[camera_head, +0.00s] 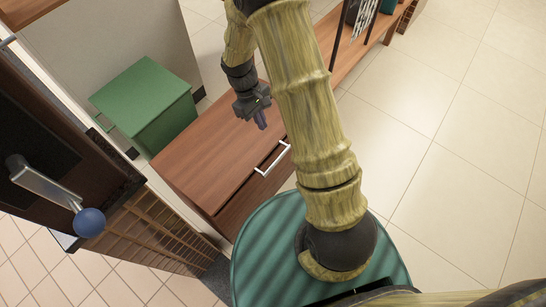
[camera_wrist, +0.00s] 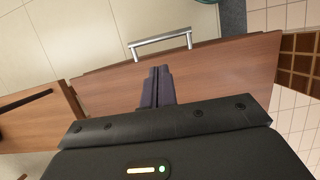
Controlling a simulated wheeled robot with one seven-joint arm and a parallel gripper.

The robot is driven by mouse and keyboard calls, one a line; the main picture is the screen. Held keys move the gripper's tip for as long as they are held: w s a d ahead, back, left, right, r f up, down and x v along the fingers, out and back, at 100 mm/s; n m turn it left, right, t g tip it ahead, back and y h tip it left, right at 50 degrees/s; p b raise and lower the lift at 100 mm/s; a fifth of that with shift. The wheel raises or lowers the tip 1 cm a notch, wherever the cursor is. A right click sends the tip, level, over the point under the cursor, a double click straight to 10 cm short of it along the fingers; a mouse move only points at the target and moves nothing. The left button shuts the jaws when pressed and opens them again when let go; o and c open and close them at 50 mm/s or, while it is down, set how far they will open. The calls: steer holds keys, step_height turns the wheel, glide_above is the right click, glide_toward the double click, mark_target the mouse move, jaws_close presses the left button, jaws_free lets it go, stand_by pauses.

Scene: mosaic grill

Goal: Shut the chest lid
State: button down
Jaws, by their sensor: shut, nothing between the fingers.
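A green box with a flat green top, which looks like the chest (camera_head: 168,122), stands at the left in the head view against a pale panel. Its lid (camera_head: 142,92) reaches out past the body on the left side; I cannot tell how far it is raised. My gripper (camera_head: 262,120) is to the right of the chest, apart from it, above the wooden cabinet top. In the wrist view my gripper's dark fingers (camera_wrist: 157,75) are together with nothing between them. The chest does not show in the wrist view.
A low wooden cabinet (camera_head: 205,158) with a white drawer handle (camera_head: 272,158) lies beside the chest; the handle also shows in the wrist view (camera_wrist: 160,43). A dark unit with a blue-knobbed lever (camera_head: 89,222) stands at the left. Tiled floor (camera_head: 460,130) is open at the right.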

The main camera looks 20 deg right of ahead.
mark_target(276, 160)
steer(key=shift+w+f, duration=0.1)
steer(key=shift+f, duration=0.35)
steer(key=b+x, duration=0.2)
steer(key=x, duration=1.2)
steer(key=shift+d+b, duration=0.1)
steer(key=shift+b, duration=0.3)
